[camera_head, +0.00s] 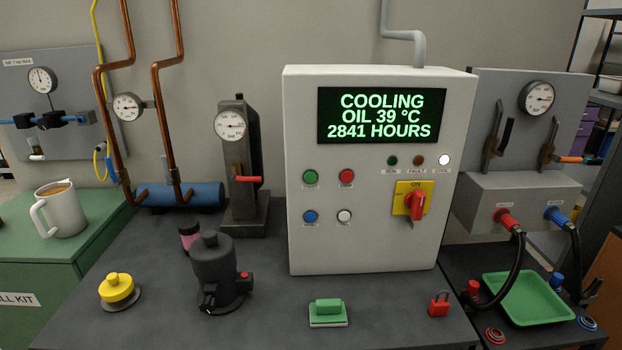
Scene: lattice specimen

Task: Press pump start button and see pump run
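A light grey control cabinet (380,245) stands on the dark bench. Its screen (382,115) reads "COOLING OIL 39 °C 2841 HOURS" in green. A green button (310,177) is at upper left of the button group, with a red button (346,176) to its right; their small labels are hard to read. Below are a blue button (310,216) and a white button (345,216). The RUN lamp (392,160) and FAULT lamp (418,160) look unlit. The COOL lamp (444,160) glows white. The red rotary switch (417,204) points upright towards ON. Neither gripper is in view.
A dark canister-like device (216,262), a yellow knob (117,287), a green block (328,310) and a red padlock (439,304) stand on the bench. A green tray (527,312) and black hoses (508,268) are at right. The bench directly before the cabinet is mostly clear.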

